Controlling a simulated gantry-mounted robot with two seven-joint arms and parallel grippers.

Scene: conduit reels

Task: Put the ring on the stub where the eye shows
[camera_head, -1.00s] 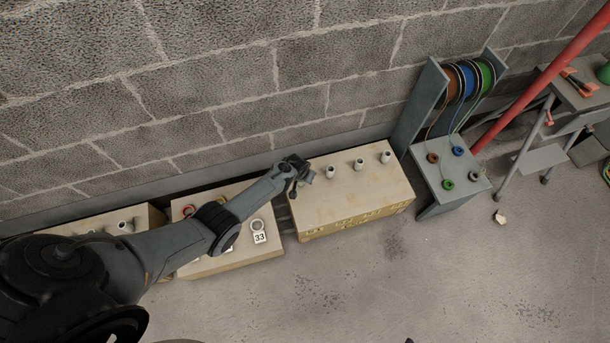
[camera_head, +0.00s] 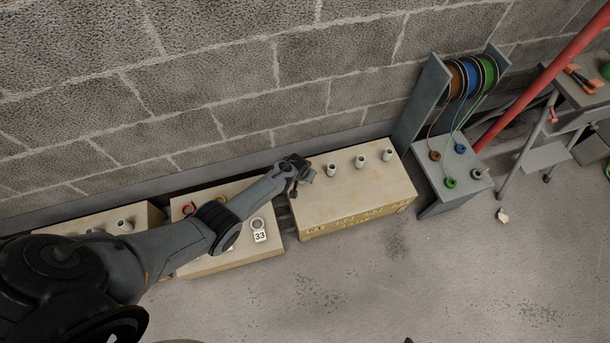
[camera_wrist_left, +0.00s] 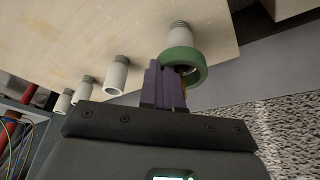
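My left gripper (camera_head: 298,174) reaches over the left end of the right-hand wooden box. In the left wrist view, its purple fingers (camera_wrist_left: 164,88) close on the near edge of a green ring (camera_wrist_left: 183,62). The ring is at the free end of a pale stub (camera_wrist_left: 180,35); I cannot tell whether it is around the stub or just in front of its tip. Three more bare stubs stand in the row: one (camera_head: 331,169), a middle one (camera_head: 359,162) and an end one (camera_head: 387,155). The ring and its stub are hidden by my gripper in the head view. My right gripper is not in view.
A grey stand (camera_head: 434,178) at right has brown, blue and green reels (camera_head: 470,77), with coloured rings on its top. The middle box (camera_head: 232,263) bears a red ring (camera_head: 189,208) and a card marked 33 (camera_head: 260,237).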

